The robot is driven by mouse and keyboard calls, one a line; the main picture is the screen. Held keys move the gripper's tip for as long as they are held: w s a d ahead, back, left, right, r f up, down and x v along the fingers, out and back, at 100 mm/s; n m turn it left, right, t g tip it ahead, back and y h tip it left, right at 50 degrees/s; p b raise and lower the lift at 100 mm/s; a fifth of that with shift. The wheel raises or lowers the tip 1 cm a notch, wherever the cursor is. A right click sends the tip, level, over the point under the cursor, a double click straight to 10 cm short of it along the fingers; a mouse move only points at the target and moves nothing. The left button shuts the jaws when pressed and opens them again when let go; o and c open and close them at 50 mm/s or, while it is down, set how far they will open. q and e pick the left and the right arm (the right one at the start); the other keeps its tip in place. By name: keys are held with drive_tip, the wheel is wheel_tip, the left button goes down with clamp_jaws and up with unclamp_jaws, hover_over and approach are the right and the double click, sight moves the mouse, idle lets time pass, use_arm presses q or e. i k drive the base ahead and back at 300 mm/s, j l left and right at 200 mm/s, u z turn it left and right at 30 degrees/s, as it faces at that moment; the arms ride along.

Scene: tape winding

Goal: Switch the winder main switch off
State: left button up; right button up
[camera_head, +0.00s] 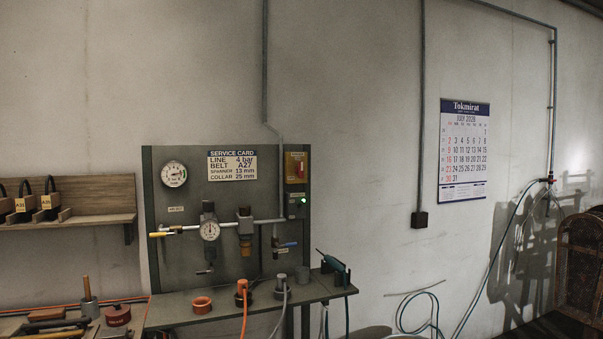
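A small switch box with a yellow face and a red part (296,167) is on the upper right of the grey panel (235,270) on the wall. It looks like the main switch, but its label and lever position are too small to read. Just below it is a small box with a lit green lamp (302,200). Neither of my grippers shows in the head view.
The panel carries gauges (174,174), valves and a service card (232,165). A shelf (340,292) below it holds fittings, hoses and a teal tool (335,267). A tool bench is at lower left; a calendar (464,150) hangs right.

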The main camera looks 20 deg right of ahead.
sight(300, 170)
drive_tip(key=i+l, duration=0.5)
drive_tip(key=l, duration=0.2)
drive_tip(key=i+l, duration=0.55)
drive_tip(key=l, duration=0.15)
drive_tip(key=l+z, duration=0.05)
